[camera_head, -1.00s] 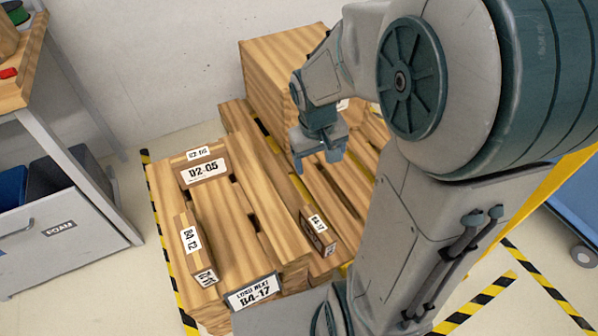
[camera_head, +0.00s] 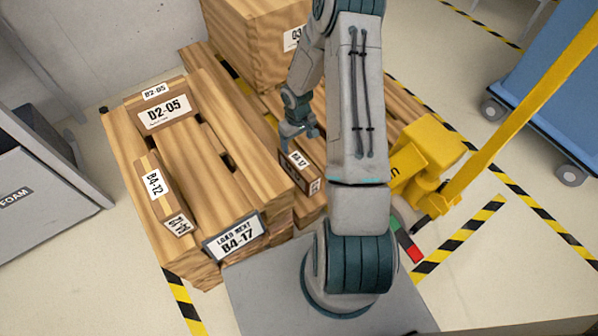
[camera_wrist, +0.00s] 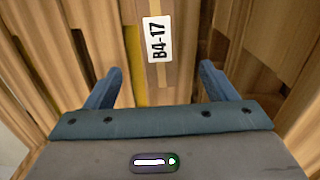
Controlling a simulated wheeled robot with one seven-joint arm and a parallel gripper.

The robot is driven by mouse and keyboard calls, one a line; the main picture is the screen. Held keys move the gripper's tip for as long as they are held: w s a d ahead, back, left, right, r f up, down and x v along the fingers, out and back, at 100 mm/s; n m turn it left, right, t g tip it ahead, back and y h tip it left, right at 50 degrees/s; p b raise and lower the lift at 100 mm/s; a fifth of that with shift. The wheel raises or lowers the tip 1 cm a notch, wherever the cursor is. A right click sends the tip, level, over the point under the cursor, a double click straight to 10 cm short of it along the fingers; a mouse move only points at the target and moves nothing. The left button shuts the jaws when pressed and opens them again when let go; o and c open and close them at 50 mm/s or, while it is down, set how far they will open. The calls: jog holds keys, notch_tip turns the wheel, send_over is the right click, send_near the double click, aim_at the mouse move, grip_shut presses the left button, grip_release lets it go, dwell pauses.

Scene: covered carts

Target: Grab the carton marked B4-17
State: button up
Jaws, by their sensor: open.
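The carton marked B4-17 (camera_head: 303,171) is a small narrow brown box with white labels, standing on the wooden pallet boards. In the wrist view its B4-17 label (camera_wrist: 157,40) faces me, upper middle, in line with the gap between my fingers. My gripper (camera_head: 300,140) is open and empty at the carton's far end in the head view. In the wrist view my gripper (camera_wrist: 160,76) has one finger to either side of the carton's line. I cannot tell how much height separates the fingertips from it.
Carton D2-05 (camera_head: 165,112) and carton B4-12 (camera_head: 154,184) stand on the left. A plate (camera_head: 235,238) on the pallet's front also reads B4-17. A large wooden crate (camera_head: 255,40) stands behind. A yellow post (camera_head: 520,110) and blue cart (camera_head: 560,105) are right.

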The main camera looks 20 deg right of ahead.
aim_at(299, 160)
notch_tip(299, 160, down, 9)
jog(key=b, duration=0.3)
notch_tip(299, 160, down, 5)
jog(key=b, duration=0.2)
jog(key=shift+s+d+f+b, duration=0.1)
jog(key=shift+s+d+b, duration=0.05)
jog(key=shift+b, duration=0.15)
jog(key=c, duration=1.6)
jog(key=shift+r, duration=0.2)
